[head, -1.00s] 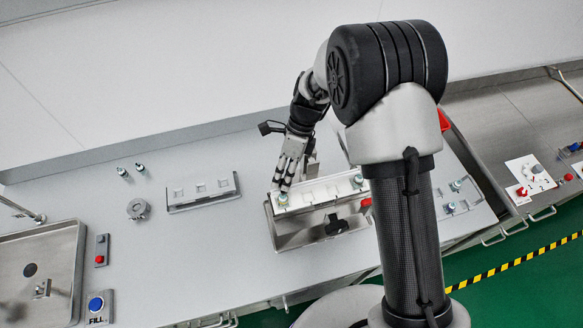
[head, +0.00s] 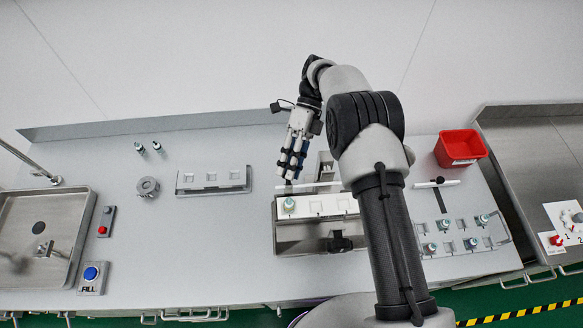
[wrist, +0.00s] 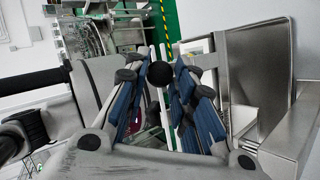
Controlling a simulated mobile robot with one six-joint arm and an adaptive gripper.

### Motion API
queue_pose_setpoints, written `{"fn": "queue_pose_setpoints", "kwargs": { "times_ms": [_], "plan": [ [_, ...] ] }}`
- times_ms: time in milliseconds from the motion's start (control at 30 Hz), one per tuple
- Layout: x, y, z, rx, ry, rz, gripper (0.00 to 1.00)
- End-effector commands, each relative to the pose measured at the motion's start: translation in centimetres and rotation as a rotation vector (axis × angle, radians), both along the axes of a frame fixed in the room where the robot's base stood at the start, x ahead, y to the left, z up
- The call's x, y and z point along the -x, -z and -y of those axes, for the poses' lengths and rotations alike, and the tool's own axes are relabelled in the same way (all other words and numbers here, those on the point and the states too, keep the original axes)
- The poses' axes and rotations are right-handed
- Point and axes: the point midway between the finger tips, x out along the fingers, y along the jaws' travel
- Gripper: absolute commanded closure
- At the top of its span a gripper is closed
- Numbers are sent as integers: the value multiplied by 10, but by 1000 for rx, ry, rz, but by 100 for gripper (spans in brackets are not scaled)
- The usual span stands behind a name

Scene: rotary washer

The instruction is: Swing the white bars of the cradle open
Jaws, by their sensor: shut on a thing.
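In the head view, the cradle is a steel trough (head: 292,240) with a white slotted strip (head: 318,206) along its back edge. A thin white bar (head: 315,187) lies just behind the strip, left of my arm. My gripper (head: 290,178) points down at the left end of the left bar. In the wrist view, a round black knob (wrist: 159,73) sits between the fingertips, and my gripper (wrist: 159,80) is shut on it. My arm hides the middle of the cradle.
A green-topped vial (head: 289,205) stands in the strip's left end. Several vials stand in a rack (head: 465,238) at the right. A red bin (head: 460,147) stands behind it. A slotted holder (head: 213,181) stands at the left; the counter between is clear.

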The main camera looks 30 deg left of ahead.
Motion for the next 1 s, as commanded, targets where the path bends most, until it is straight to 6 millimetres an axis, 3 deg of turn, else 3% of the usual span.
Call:
{"fn": "queue_pose_setpoints", "kwargs": {
  "times_ms": [467, 500, 767, 1000],
  "plan": [
    [0, 0, -1, 5, 2, -11, 100],
    [0, 0, -1, 4, 2, -12, 73],
    [0, 0, -1, 4, 1, -11, 56],
    [0, 0, -1, 4, 1, -11, 56]
  ]
}}
